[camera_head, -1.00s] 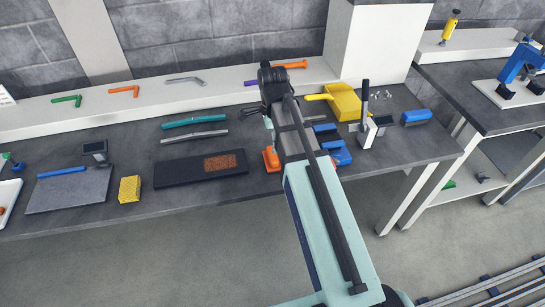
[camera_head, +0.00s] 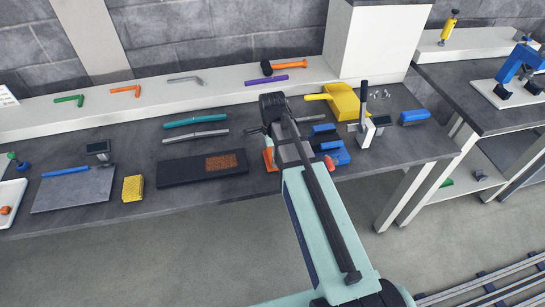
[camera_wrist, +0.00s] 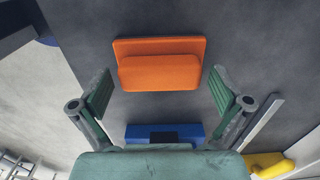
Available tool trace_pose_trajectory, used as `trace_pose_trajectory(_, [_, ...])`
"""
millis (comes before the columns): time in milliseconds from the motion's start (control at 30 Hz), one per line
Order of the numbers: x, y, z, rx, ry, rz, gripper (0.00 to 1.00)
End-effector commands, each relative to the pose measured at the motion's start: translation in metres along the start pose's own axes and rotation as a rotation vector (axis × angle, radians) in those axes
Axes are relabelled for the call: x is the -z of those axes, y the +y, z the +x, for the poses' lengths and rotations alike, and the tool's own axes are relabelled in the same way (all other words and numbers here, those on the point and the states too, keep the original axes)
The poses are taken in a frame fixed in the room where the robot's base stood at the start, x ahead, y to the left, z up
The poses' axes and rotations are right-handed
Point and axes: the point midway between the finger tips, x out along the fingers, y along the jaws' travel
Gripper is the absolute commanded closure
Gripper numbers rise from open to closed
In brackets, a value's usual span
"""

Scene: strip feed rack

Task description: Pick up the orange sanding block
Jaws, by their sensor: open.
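The orange sanding block (camera_wrist: 160,70) lies on the dark bench top in the wrist view, a flat base with a rounded grip on top. My gripper (camera_wrist: 163,92) is open, with its green-padded fingers apart to the left and right of the block's near edge; neither finger visibly touches it. In the head view, a part of the orange block (camera_head: 269,158) shows at the left of my arm, and the rest is hidden behind it.
A blue object (camera_wrist: 165,134) lies close to the block. It also shows in the head view beside a blue tool (camera_head: 334,148) right of my arm. A dark tray with a brown patch (camera_head: 202,169) lies to the left, and a yellow object (camera_head: 343,99) stands behind right.

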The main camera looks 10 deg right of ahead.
Motion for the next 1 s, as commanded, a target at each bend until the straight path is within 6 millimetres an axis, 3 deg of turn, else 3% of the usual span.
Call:
trace_pose_trajectory(233, [0.0, -0.0001, 0.0014, 0.001, 0.0, 0.0, 0.0])
trace_pose_trajectory(267, [0.0, -0.0001, 0.0014, 0.001, 0.0, 0.0, 0.07])
trace_pose_trajectory(400, [0.0001, 0.0, 0.0014, 0.0, 0.0, 0.0, 0.54])
trace_pose_trajectory(1000, [0.0, -0.0005, -0.0072, 0.001, 0.0, 0.0, 0.55])
